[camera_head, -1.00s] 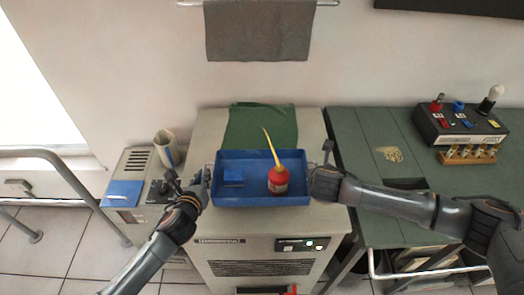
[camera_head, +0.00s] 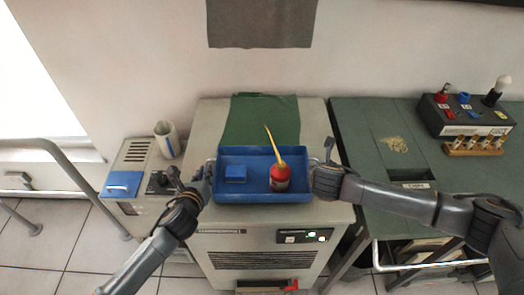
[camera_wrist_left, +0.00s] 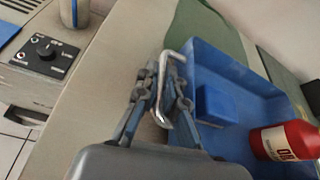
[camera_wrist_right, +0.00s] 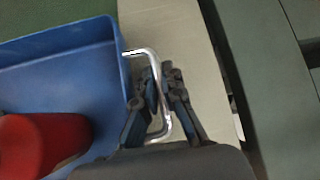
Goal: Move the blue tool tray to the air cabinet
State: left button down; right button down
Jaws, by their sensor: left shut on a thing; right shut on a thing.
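The blue tool tray (camera_head: 248,196) is over the top of the grey cabinet (camera_head: 312,118); I cannot tell whether it touches. It holds a small blue box (camera_head: 236,173) and a red oil can (camera_head: 280,179) with a yellow spout. My left gripper (camera_head: 205,174) is at the tray's left end, shut on a metal handle, which shows in the left wrist view (camera_wrist_left: 165,90). My right gripper (camera_head: 317,174) is at the right end, shut on the other metal handle, seen in the right wrist view (camera_wrist_right: 156,75). The tray looks about level.
A green cloth (camera_head: 258,120) lies behind the tray. A green bench (camera_head: 355,130) at the right bears a black box (camera_head: 465,116) and a wooden rack (camera_head: 474,145). A lower grey unit (camera_head: 135,155) with a cup (camera_head: 166,139) stands at the left. A grey towel (camera_head: 262,22) hangs behind.

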pick_arm(q)
jog(key=shift+f+b, duration=0.55)
jog(key=shift+f, duration=0.15)
pick_arm(e)
jog(key=shift+f, duration=0.7)
pick_arm(q)
jog(key=c, duration=1.9)
grip_release()
jog(key=shift+f, duration=0.2)
pick_arm(e)
jog(key=c, duration=1.9)
grip_release()
jog(key=shift+f, duration=0.2)
pick_arm(q)
jog(key=o, duration=0.4)
jog(key=shift+s+r, duration=0.1)
jog(key=shift+r, duration=0.05)
pick_arm(e)
jog(key=o, duration=0.4)
jog(key=shift+s+r, duration=0.1)
jog(key=shift+r, duration=0.1)
pick_arm(q)
jog(key=shift+o, duration=0.2)
